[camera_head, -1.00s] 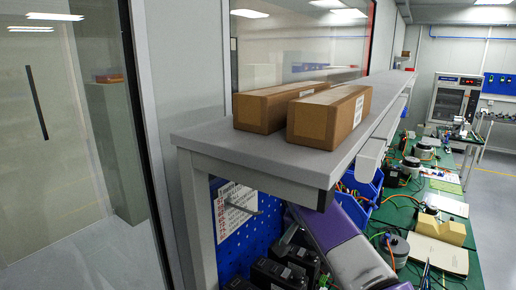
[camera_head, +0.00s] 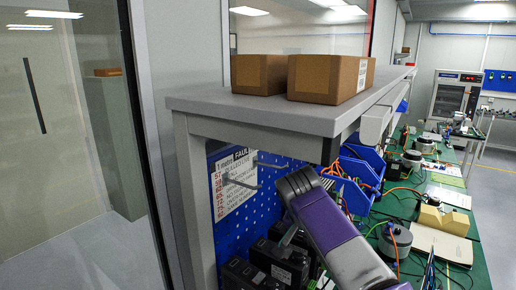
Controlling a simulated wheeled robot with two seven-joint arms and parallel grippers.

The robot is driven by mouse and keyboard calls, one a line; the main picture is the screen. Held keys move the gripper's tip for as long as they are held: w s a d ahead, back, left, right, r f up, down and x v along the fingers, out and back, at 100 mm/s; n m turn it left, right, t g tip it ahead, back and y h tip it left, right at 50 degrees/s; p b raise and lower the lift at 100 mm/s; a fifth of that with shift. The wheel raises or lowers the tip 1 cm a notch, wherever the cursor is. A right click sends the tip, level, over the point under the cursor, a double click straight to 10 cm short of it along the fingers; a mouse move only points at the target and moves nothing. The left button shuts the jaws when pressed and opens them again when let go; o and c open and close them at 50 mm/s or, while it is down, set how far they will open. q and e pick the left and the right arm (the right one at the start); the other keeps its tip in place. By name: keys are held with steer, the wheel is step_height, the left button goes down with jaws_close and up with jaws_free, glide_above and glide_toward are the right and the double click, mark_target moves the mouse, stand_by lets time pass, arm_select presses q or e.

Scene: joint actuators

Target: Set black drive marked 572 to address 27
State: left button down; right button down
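Several black drives (camera_head: 275,262) stand in a row under the shelf at the lower middle, with small pale labels on them. The labels are too small to read, so I cannot tell which drive is marked 572. A purple and grey arm link of mine crosses in front of the drives and hides part of the row. No gripper fingers can be made out. A white sheet with printed lines (camera_head: 234,182) hangs on the blue pegboard (camera_head: 262,222) behind the drives; its header reads partly "FAUL".
Two cardboard boxes (camera_head: 327,78) sit on the grey shelf (camera_head: 255,112) above the drives. Blue bins (camera_head: 362,168) hang beyond my arm. The green bench (camera_head: 465,275) holds round motors (camera_head: 395,240), cables and a yellow block (camera_head: 444,220). A glass door is at left.

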steer(key=shift+w+d+p, duration=0.15)
steer(key=shift+w+p, duration=0.45)
stand_by(0.7)
steer(key=shift+p, duration=0.3)
stand_by(0.3)
steer(key=shift+w+a+p, duration=0.15)
steer(key=shift+a+p, duration=0.15)
steer(key=shift+p, duration=0.4)
steer(key=shift+a, duration=0.1)
step_height(320, 180, up, 6)
steer(key=p, duration=0.5)
steer(key=shift+s+a, duration=0.2)
steer(key=shift+s, duration=0.1)
